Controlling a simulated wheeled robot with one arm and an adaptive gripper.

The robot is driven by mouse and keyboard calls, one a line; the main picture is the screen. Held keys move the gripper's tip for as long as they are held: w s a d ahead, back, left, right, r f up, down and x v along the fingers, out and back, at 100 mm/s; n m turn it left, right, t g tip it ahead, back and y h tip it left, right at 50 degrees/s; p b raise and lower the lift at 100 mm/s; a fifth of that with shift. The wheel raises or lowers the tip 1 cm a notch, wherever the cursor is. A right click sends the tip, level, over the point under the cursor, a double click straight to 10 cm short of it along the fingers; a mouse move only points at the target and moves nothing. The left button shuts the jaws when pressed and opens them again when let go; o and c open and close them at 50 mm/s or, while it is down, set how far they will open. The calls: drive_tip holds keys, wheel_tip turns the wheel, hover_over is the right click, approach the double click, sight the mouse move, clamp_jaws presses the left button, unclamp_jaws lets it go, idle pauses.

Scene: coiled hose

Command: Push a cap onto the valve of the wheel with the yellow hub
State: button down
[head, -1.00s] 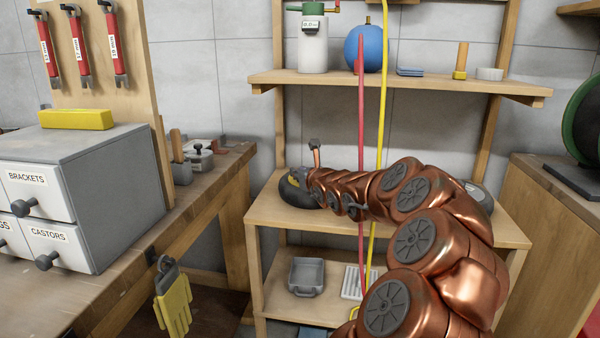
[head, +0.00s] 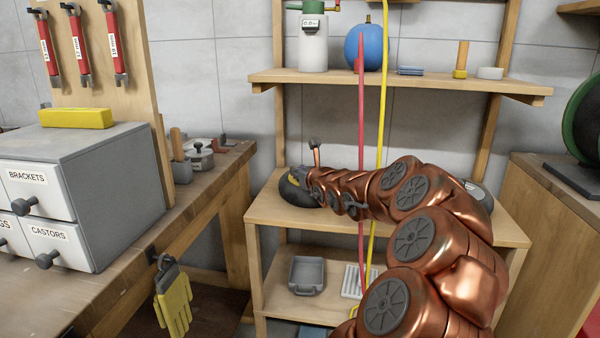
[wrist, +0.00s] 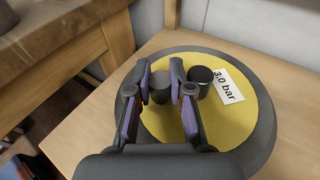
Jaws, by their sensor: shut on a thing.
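The wheel (wrist: 262,140) with the yellow hub (wrist: 228,117) lies flat, and its label reads "3.0 bar". In the head view this wheel (head: 297,195) lies at the left of the middle shelf, partly hidden by my arm. My gripper (wrist: 160,82) is over the hub, with its fingers on either side of a small dark grey cap (wrist: 160,90). It is shut on this cap. A second dark cylinder (wrist: 199,82) stands on the hub just right of the fingers, beside the label. The valve under the cap is hidden, so I cannot tell how the cap sits on it.
A red hose (head: 361,130) and a yellow hose (head: 382,110) hang in front of the shelf (head: 420,84) near my arm. The workbench (head: 190,215) with a drawer cabinet (head: 110,165) is at the left. A grey tray (head: 306,275) stands on the lower shelf.

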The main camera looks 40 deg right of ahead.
drive_tip(key=c, duration=1)
unclamp_jaws()
drive_tip(key=shift+o, duration=0.2)
drive_tip(key=shift+s+a+r, duration=0.15)
drive_tip(key=shift+s+r, duration=0.1)
drive_tip(key=shift+s, duration=0.4)
drive_tip(key=v, duration=1)
drive_tip(key=shift+s+a+f, duration=0.15)
drive_tip(key=shift+s+a, duration=0.1)
drive_tip(key=shift+a, duration=0.05)
